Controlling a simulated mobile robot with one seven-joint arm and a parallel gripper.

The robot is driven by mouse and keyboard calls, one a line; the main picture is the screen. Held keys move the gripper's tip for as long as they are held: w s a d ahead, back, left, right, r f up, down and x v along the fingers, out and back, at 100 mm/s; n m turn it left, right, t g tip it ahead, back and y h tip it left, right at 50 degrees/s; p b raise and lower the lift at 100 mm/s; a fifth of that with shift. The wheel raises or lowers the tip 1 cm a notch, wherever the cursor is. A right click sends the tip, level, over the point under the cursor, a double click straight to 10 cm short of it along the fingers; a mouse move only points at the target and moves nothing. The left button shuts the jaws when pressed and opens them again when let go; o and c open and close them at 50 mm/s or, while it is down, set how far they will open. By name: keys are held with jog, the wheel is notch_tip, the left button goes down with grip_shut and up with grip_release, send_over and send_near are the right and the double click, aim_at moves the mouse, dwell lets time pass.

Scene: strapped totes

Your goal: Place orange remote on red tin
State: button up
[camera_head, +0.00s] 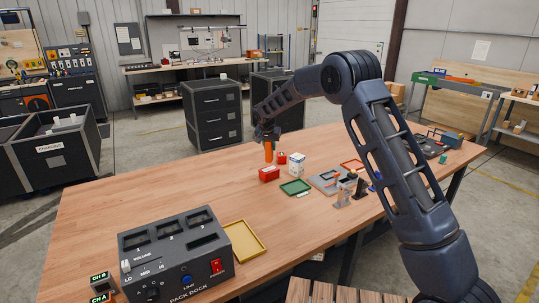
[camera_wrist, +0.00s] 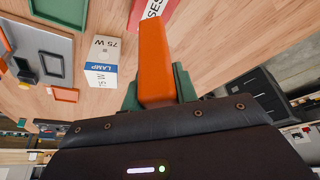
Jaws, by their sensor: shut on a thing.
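My gripper (camera_head: 267,138) is over the far part of the wooden table, shut on the orange remote (camera_head: 268,153). In the wrist view the remote (camera_wrist: 155,62) sits between the green fingertips, its free end pointing away from the gripper. In the head view it hangs roughly upright. The red tin (camera_head: 269,174) stands on the table just in front of and below the remote in the picture. Part of the tin also shows at the top of the wrist view (camera_wrist: 150,10), with lettering on it. I cannot tell how wide the gap between remote and tin is.
A white lamp box (camera_head: 296,166) and a small red item (camera_head: 281,158) stand beside the tin. A green tray (camera_head: 295,188) and a grey tray (camera_head: 325,182) lie to the right. A pack dock (camera_head: 175,255) and yellow tray (camera_head: 244,243) are nearer. The table's left middle is clear.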

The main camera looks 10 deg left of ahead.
aim_at(269, 154)
jog(key=shift+f, duration=2.1)
jog(key=shift+f, duration=0.15)
jog(key=o, duration=1)
jog(key=shift+o, duration=0.2)
jog(key=v, duration=1.2)
